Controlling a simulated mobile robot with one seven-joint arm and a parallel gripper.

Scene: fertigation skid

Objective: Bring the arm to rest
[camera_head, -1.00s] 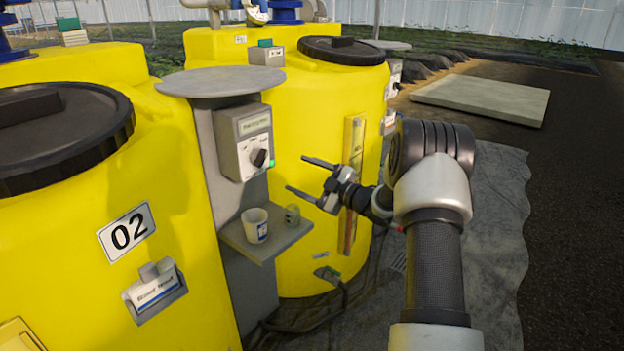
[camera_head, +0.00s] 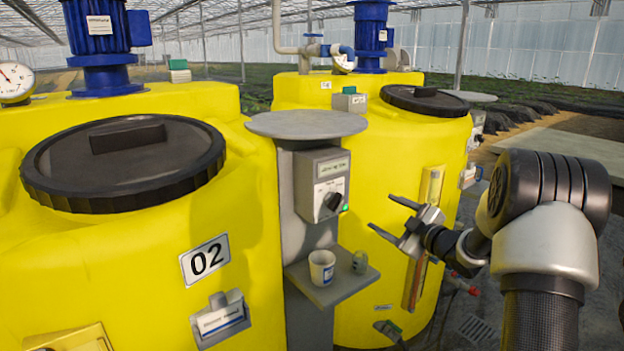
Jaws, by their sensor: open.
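My gripper (camera_head: 387,219) is open and empty, with its two fingers spread and pointing left. It hangs in front of the far yellow tank (camera_head: 385,165), to the right of a grey control box (camera_head: 320,185) with a black knob and a green light. My arm (camera_head: 545,240) is bent, with its dark elbow at the right of the view. The gripper appears apart from the box and the small shelf (camera_head: 335,287) below it; its exact distance to the tank wall cannot be told.
A round grey plate (camera_head: 307,124) tops the post. The near yellow tank (camera_head: 140,255), marked 02, fills the left. Blue motors (camera_head: 101,45) rise behind. A pale slab (camera_head: 560,150) lies at the right.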

